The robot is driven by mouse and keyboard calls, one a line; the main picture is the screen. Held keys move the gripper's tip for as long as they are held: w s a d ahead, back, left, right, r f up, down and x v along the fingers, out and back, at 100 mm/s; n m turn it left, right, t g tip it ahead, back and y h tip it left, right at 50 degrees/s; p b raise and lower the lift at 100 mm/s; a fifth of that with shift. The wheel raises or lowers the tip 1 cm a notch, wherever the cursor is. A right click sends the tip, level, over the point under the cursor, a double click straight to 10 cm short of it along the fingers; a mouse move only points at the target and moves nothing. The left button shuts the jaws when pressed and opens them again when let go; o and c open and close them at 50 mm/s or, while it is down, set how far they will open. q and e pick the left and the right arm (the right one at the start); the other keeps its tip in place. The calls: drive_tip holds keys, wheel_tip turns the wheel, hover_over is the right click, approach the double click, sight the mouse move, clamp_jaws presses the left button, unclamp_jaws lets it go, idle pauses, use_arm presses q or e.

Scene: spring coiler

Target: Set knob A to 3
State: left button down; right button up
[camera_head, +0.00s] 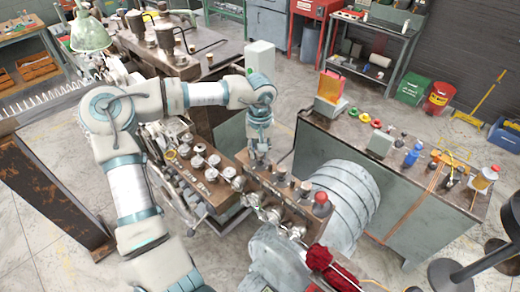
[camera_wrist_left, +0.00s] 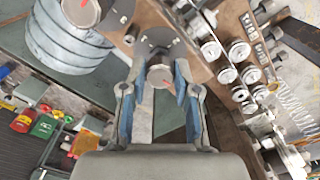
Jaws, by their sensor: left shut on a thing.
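My left gripper (camera_head: 259,155) reaches down over the far end of the brown control panel (camera_head: 265,186). In the left wrist view, its blue-padded fingers (camera_wrist_left: 160,82) are shut on a round metal knob (camera_wrist_left: 159,75), one on each side. The knob has a small red mark near its lower right edge. In the head view the gripper mostly hides this knob. Another metal knob (camera_wrist_left: 82,12) with a red mark sits at the upper left of the wrist view. The letters and numbers by the knobs are too small to read. My right gripper is not in view.
A red ball-topped control (camera_head: 321,198) is at the panel's near right. A large ribbed grey drum (camera_head: 345,200) stands close on the right. A workbench (camera_head: 400,165) with small items lies beyond.

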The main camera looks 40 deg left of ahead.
use_arm(q)
drive_tip(key=shift+m, duration=1.1)
drive_tip(key=c, duration=1.2)
unclamp_jaws()
drive_tip(key=o, duration=0.4)
drive_tip(key=shift+w, duration=0.1)
drive_tip(key=shift+c, duration=0.2)
drive_tip(key=shift+a+f, duration=0.1)
drive_tip(key=shift+a, duration=0.05)
wheel_tip(320, 180, up, 12)
drive_tip(key=shift+w, duration=0.15)
